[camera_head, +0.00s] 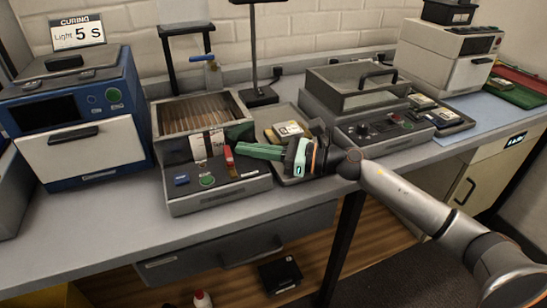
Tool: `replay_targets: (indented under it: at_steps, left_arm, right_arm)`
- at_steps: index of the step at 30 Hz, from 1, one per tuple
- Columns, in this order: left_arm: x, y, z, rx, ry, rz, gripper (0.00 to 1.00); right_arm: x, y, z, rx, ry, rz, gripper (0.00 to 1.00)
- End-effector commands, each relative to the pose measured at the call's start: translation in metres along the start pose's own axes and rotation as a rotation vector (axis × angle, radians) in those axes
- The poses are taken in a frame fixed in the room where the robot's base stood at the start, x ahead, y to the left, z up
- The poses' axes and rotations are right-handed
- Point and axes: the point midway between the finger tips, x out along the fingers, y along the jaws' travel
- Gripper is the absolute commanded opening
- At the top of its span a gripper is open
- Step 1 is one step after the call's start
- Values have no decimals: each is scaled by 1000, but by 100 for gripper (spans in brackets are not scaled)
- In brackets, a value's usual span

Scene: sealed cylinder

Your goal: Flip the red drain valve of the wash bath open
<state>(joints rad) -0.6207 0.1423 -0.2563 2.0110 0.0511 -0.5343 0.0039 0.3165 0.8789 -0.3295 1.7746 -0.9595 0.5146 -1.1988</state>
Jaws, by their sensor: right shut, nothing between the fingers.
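The wash bath (205,195) is a grey unit with an open tank at the back and a front panel with a blue button and a green button. Its red drain valve (229,157) is a small upright lever at the right part of the front panel. My right gripper (240,149) has green fingers and reaches in from the right. It is shut and empty, with its fingertips right beside the valve's upper end. I cannot tell whether they touch it. My left gripper is not in view.
A blue curing box (75,120) stands to the left. A grey machine (365,105) stands farther right. The bench front (120,235) is clear.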

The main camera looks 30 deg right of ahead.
Motion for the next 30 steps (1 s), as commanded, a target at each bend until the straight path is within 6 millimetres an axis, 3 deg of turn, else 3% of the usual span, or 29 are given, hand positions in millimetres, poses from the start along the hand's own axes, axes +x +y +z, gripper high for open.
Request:
replay_targets:
  at_steps: [18,30]
  left_arm:
    - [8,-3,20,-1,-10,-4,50]
    - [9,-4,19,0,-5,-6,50]
  right_arm:
    - [-90,0,-4,2,5,1,0]
    - [-118,0,-1,0,1,2,0]
